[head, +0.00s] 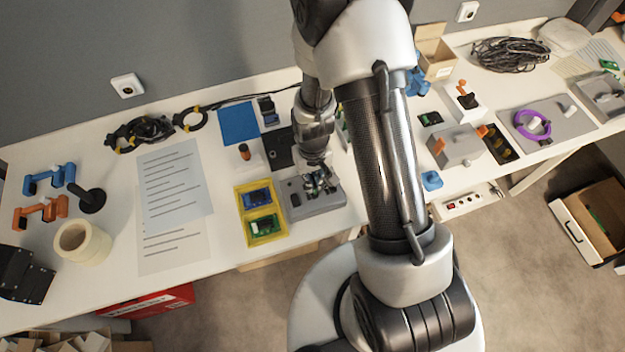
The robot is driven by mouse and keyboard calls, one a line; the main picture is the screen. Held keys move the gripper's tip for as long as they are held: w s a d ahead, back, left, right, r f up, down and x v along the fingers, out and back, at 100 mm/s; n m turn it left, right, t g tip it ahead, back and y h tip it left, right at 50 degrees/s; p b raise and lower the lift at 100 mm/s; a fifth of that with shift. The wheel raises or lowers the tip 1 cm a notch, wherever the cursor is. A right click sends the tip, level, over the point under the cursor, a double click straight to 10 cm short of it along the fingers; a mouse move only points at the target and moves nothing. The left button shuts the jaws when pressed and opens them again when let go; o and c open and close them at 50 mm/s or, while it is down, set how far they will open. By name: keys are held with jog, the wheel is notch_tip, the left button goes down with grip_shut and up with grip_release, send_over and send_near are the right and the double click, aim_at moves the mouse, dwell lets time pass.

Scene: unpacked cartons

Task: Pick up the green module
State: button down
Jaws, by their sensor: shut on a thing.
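My gripper (321,184) points down over the grey device (318,203) on the table, right of the yellow tray. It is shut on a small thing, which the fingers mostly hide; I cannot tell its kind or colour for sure. A green module (262,227) lies in the front compartment of the yellow tray (241,213), apart from my gripper. A blue module (257,197) lies in the rear compartment. Another small green board (431,118) lies farther right, beyond my arm.
Paper sheets (172,190) and a tape roll (82,243) lie to the left. A black plate (279,150) and blue sheet (239,123) are behind the tray. A grey box (456,147) stands right of my arm, which hides part of the table.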

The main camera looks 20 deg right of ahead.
notch_tip(320, 180, up, 19)
jog(key=p, duration=0.5)
